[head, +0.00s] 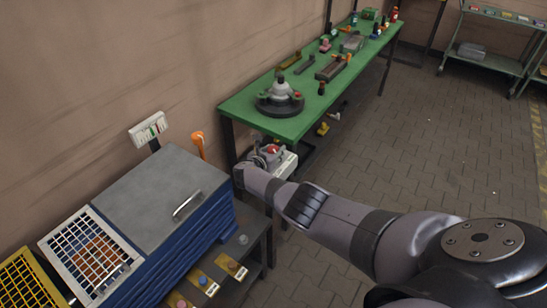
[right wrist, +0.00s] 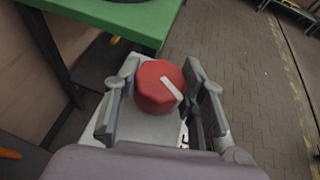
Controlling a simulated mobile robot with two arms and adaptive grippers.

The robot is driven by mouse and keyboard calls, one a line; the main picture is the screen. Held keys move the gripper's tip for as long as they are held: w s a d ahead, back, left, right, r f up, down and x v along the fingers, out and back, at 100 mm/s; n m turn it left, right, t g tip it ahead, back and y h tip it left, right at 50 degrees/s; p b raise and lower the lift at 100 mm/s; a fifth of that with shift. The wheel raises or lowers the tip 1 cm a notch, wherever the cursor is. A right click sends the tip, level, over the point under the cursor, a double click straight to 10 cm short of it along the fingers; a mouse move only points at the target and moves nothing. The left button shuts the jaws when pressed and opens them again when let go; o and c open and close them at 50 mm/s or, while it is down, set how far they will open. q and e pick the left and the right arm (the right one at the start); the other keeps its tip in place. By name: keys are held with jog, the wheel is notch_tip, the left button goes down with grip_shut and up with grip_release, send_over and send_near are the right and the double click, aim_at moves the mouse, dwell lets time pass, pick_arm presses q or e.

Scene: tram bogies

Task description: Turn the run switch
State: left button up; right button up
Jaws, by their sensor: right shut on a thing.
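The run switch is a red knob (right wrist: 159,86) with a white pointer line, on a light grey box (right wrist: 150,128). In the right wrist view the pointer runs from the knob's middle toward its lower right. My right gripper (right wrist: 162,88) has a finger on each side of the knob and is shut on it. In the head view the right gripper (head: 268,158) is at the light box below the near end of the green table, and my arm partly hides it. The red knob shows there only as a small patch. My left gripper is not in view.
A green table (head: 238,113) with several parts on it stands just behind the switch. A blue cabinet with a grey lid (head: 160,190) and wire baskets (head: 92,255) stand to the left. The paved floor (head: 440,130) to the right is clear.

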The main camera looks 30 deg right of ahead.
jog(key=shift+m+g+h+b, duration=0.5)
jog(key=shift+m+g+b, duration=0.15)
jog(key=shift+b, duration=0.25)
jog(key=o, duration=1.2)
jog(key=shift+a, duration=0.15)
jog(key=shift+s+a+r, duration=0.1)
jog(key=shift+a+r, duration=0.05)
jog(key=shift+a, duration=0.25)
jog(key=shift+v, duration=0.95)
jog(key=v, duration=0.9)
jog(key=shift+s+d+r, duration=0.1)
jog(key=shift+d+r, duration=0.05)
jog(key=shift+r, duration=0.05)
